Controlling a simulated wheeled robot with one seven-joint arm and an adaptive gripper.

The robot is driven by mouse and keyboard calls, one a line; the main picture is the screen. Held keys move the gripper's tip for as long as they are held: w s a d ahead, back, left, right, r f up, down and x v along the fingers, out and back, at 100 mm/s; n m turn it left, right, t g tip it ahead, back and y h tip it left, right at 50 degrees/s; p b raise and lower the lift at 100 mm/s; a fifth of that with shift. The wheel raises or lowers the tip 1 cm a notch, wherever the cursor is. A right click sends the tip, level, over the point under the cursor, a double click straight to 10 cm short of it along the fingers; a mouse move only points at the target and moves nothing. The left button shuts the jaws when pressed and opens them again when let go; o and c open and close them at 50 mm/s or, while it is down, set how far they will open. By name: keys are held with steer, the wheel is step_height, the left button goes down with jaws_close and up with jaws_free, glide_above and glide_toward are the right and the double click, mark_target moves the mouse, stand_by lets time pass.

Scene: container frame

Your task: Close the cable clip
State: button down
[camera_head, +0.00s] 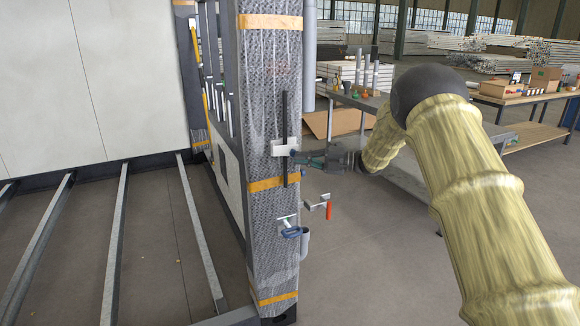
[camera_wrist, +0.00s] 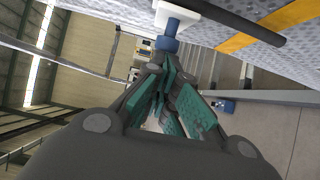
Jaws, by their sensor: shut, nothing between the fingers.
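A small white cable clip (camera_head: 279,147) sits on the wrapped post, across a dark upright cable (camera_head: 285,112). In the wrist view the clip's white part (camera_wrist: 183,12) is at the top, with a blue part (camera_wrist: 167,45) sticking out from it towards me. The dark cable (camera_wrist: 255,30) runs off to the right there. My gripper (camera_head: 301,158) is at the clip's right side; its green-padded fingers (camera_wrist: 163,76) are shut and empty, pointing at the blue part. I cannot tell whether they touch it, or whether the clip is open or closed.
The wrapped post (camera_head: 266,85) has orange straps. Below the clip, a blue-handled fitting (camera_head: 293,231) and a red-handled clamp (camera_head: 328,209) stick out from it. A workbench (camera_head: 410,178) stands behind my arm.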

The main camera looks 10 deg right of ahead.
steer(key=shift+w+d+b, duration=1.15)
steer(key=shift+w+b, duration=0.1)
steer(key=shift+w, duration=0.1)
steer(key=b+v, duration=0.2)
steer(key=v, duration=0.9)
steer(key=shift+d, duration=0.4)
